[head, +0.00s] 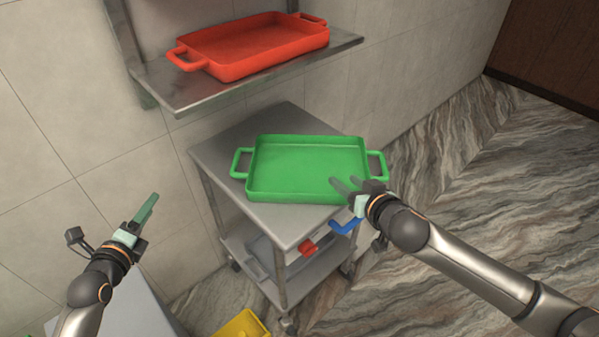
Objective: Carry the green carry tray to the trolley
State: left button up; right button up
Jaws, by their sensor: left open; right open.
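The green carry tray (305,193) lies flat and empty on the top shelf of the grey metal trolley (292,224). It has a handle at its left end and another at its right end. My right gripper (347,184) is open at the tray's front right corner, close to the right handle and covering part of the rim. I cannot tell whether it touches the tray. My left gripper (148,208) is open and empty, well to the left of the trolley and apart from the tray.
A red tray (238,69) sits on a metal wall shelf (187,93) above the trolley. The trolley's lower shelf holds a grey tray and a red item (306,246). A blue item (346,226) shows beside the top shelf. A yellow container (240,326) stands below. Marble floor on the right is clear.

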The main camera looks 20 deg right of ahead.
jog(key=v, duration=0.6)
jog(key=shift+d, duration=0.1)
dwell(0.3)
jog(key=o, duration=0.8)
jog(key=shift+c, duration=0.2)
pick_arm(q)
jog(key=s+d+f+n+g, duration=0.1)
jog(key=s+f+n, duration=0.5)
jog(key=s+n, duration=0.2)
jog(key=s+d+f+n+g+y, duration=0.1)
jog(key=s+f+n+g, duration=0.1)
jog(key=s+f+n, duration=0.5)
jog(key=s+d+f+n+g+y, duration=0.1)
jog(key=s+f+n+g, duration=0.1)
jog(key=s+f+n, duration=0.4)
jog(key=s+n, duration=0.5)
jog(key=s, duration=0.2)
jog(key=shift+s+f, duration=0.15)
jog(key=shift+s, duration=0.25)
pick_arm(e)
jog(key=s+a+f+n+g, duration=0.1)
jog(key=s+a+f, duration=0.3)
jog(key=s+f, duration=0.5)
jog(key=s+a+f+n+g+y, duration=0.1)
jog(key=s+a+f+n+g, duration=0.1)
jog(key=s+f, duration=0.7)
notch_tip(320, 180, down, 6)
jog(key=shift+a+r+g, duration=0.2)
jog(key=shift+a+g, duration=0.4)
jog(key=shift+a, duration=0.55)
